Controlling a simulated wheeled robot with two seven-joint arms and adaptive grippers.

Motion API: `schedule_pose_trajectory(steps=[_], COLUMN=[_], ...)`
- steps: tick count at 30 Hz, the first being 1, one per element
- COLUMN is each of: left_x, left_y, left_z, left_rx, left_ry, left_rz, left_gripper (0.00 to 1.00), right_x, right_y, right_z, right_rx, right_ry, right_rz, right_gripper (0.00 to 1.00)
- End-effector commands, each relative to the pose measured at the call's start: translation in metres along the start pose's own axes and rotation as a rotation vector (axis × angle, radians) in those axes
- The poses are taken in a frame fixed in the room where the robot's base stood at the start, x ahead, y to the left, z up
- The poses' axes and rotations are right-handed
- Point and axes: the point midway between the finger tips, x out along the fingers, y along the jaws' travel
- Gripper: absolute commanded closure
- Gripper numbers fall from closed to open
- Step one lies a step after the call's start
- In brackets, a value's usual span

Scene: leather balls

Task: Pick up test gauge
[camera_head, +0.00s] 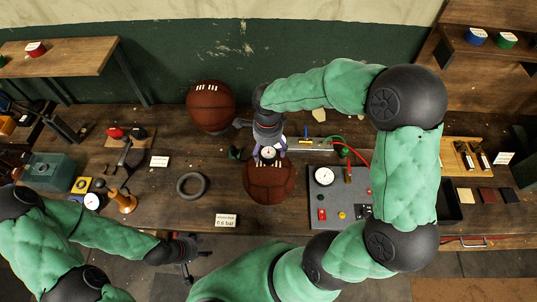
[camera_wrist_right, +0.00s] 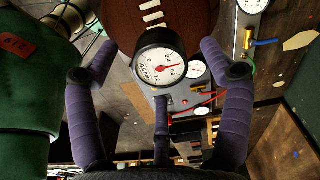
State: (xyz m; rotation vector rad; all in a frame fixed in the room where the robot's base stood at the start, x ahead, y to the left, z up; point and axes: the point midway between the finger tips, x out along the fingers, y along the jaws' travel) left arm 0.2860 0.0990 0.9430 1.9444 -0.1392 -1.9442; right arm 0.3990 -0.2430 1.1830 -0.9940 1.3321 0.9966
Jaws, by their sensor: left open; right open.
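The test gauge, a round white dial with a black rim and a red needle, shows in the right wrist view (camera_wrist_right: 160,66) and in the head view (camera_head: 268,154). It is at the top of a brown leather ball (camera_head: 269,184) with white laces. My right gripper (camera_wrist_right: 158,60) is open, its purple fingers on either side of the gauge and apart from it. In the head view the right gripper (camera_head: 267,145) covers part of the gauge and ball. My left gripper (camera_head: 188,272) is open and empty, in front of the table's front edge.
A second ball (camera_head: 210,107) stands behind left. A grey panel (camera_head: 340,205) with another dial (camera_head: 324,177) and hoses is right of the front ball. A black ring (camera_head: 191,186) and a 0.6 bar card (camera_head: 226,220) lie left. A gauge (camera_head: 93,201) sits far left.

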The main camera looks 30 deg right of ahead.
Motion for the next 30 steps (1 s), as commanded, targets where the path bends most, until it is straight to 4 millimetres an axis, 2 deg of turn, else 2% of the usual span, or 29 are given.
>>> schedule_pose_trajectory(steps=[7, 17, 23, 26, 27, 30], left_x=[-0.006, -0.006, -0.006, -0.006, -0.006, -0.006], left_y=[0.002, 0.002, 0.002, 0.002, 0.002, 0.002], left_z=[0.000, 0.000, 0.000, 0.000, 0.000, 0.000], left_rx=[0.000, 0.000, 0.000, 0.000, 0.000, 0.000], left_ry=[0.000, 0.000, 0.000, 0.000, 0.000, 0.000], left_rz=[0.000, 0.000, 0.000, 0.000, 0.000, 0.000], left_gripper=[0.47, 0.47, 0.47, 0.47, 0.47, 0.47], right_x=[0.033, 0.039, 0.039, 0.039, 0.039, 0.039], right_y=[0.002, 0.002, 0.002, 0.002, 0.002, 0.002], right_z=[-0.002, -0.002, -0.002, -0.002, -0.002, -0.002], right_rx=[-0.001, 0.000, -0.001, -0.001, -0.001, -0.001], right_ry=[0.001, 0.000, 0.000, 0.000, 0.000, 0.000], right_rz=[0.003, 0.001, 0.001, 0.001, 0.001, 0.001], right_gripper=[0.20, 0.20, 0.76, 0.77, 0.82, 0.82])
